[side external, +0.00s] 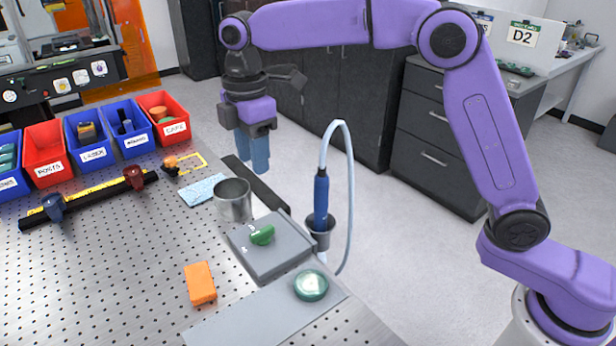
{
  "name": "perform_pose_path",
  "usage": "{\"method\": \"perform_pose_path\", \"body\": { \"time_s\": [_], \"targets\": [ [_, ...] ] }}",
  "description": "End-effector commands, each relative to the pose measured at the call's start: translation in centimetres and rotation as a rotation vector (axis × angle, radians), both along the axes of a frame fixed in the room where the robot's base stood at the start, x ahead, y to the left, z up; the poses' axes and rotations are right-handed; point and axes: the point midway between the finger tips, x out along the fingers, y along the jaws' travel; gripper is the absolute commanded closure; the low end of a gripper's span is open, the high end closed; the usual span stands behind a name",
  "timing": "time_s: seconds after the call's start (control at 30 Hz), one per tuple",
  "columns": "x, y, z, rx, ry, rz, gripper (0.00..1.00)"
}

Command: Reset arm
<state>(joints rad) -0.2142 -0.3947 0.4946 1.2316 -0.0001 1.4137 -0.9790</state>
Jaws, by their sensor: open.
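My arm is purple with black joints and reaches from the right across the top of the view. My gripper (254,164) hangs pointing down past the back right edge of the perforated table. Its blue-grey fingers are open, and nothing shows between them. It is above and behind the metal cup (233,200), touching nothing that I can see.
Bins (82,137) and a black rail (90,199) are at left. Drawers (440,135) stand behind.

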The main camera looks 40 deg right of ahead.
Motion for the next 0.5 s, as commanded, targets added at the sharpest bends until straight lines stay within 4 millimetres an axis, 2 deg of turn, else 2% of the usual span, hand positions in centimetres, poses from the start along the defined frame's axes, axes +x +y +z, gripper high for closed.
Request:
{"method": "perform_pose_path", "body": {
  "time_s": [0.13,0.23,0.5],
  "targets": [
    [-0.4,-0.2,0.0,0.000,0.000,-0.007,0.57],
    [-1.6,-0.7,0.0,0.001,-0.001,-0.027,0.57],
    [-7.9,-3.8,-0.5,0.006,-0.005,-0.132,0.57]
  ]
}}
